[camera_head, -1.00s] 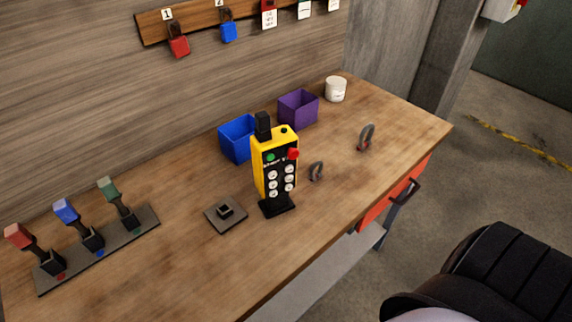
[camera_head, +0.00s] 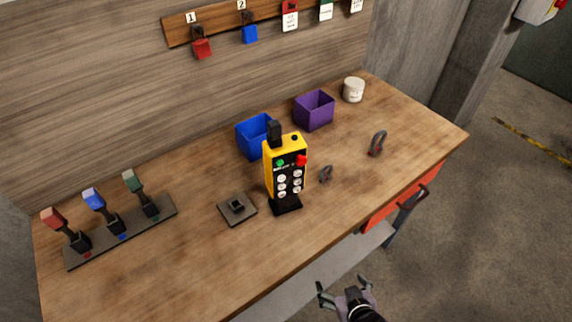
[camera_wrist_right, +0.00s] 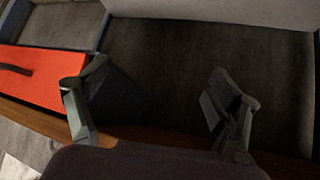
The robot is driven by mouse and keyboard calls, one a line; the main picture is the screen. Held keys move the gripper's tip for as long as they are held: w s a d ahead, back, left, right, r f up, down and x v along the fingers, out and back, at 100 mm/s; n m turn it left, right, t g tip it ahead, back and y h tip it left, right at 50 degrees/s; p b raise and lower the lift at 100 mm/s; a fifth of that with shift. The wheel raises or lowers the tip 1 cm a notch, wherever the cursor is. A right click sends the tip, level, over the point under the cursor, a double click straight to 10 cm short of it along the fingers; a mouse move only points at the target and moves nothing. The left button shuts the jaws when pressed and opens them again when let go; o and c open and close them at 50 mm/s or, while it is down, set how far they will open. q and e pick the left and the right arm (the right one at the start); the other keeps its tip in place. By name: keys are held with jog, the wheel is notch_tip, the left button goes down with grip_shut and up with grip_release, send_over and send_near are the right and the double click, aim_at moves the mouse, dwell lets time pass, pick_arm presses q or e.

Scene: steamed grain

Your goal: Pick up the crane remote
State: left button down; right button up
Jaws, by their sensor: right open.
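The crane remote (camera_head: 285,170) is a yellow box with a black front panel, white round buttons, a green and a red button and a black knob on top. It stands upright on a black base on the wooden workbench (camera_head: 200,275). My right gripper (camera_head: 344,285) is open and empty, off the bench's front edge, below and to the right of the remote in the head view. In the right wrist view its two fingers (camera_wrist_right: 158,105) are spread apart with nothing between them; the remote does not show there. My left gripper is not in view.
Blue (camera_head: 252,140) and purple (camera_head: 314,110) bins stand behind the remote. Three levers (camera_head: 120,234) are at the left. An orange drawer (camera_head: 400,196) is under the bench, also in the wrist view (camera_wrist_right: 40,75).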

jog(key=shift+o, duration=0.7)
notch_tip(320, 180, up, 22)
jog(key=w+a+t+y+p, duration=0.1)
jog(key=w+t, duration=0.1)
jog(key=t, duration=0.2)
jog(key=shift+w+a+p, duration=0.3)
jog(key=shift+a+p, duration=0.05)
jog(key=shift+a, duration=0.05)
jog(key=n+t+y, duration=0.1)
jog(key=t+y, duration=0.3)
send_near(289, 164)
jog(key=x, duration=0.7)
jog(key=shift+w+a, duration=0.1)
jog(key=shift+a, duration=0.15)
jog(key=shift+d+b+x, duration=0.2)
jog(key=shift+b+x, duration=0.65)
jog(key=shift+x, duration=1.9)
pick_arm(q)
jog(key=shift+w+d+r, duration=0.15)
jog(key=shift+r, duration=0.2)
pick_arm(e)
jog(key=shift+f, duration=0.1)
